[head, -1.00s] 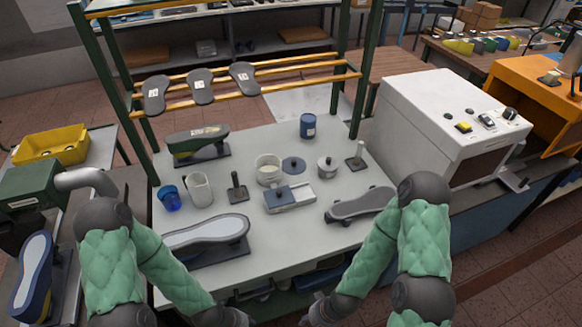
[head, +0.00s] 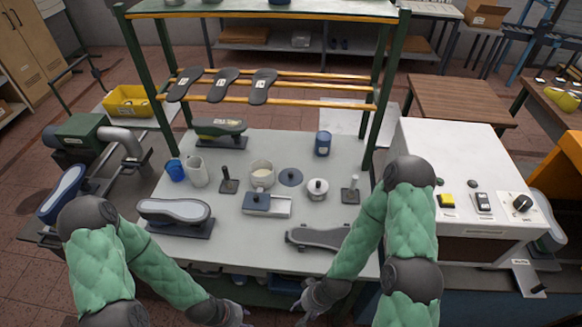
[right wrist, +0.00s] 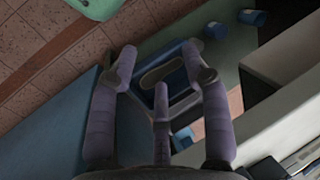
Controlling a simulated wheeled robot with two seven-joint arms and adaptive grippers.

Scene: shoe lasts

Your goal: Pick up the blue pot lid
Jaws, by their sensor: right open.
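The blue pot lid (head: 290,176) is a flat dark-blue disc with a small knob. It lies on the grey table (head: 262,225), between a white pot (head: 262,175) and a small lidded metal pot (head: 317,189). My right gripper (head: 308,306) is low at the table's front edge, far in front of the lid. In the right wrist view its fingers (right wrist: 160,85) are spread with nothing between them; the lid does not show there. My left gripper (head: 238,316) is at the bottom of the head view, also away from the lid, its fingers too small to judge.
A blue-and-grey block (head: 266,204) stands in front of the lid. A blue can (head: 323,143) stands behind it. Black stands (head: 228,180), a white jug (head: 197,172) and a shoe last (head: 176,211) are to the left.

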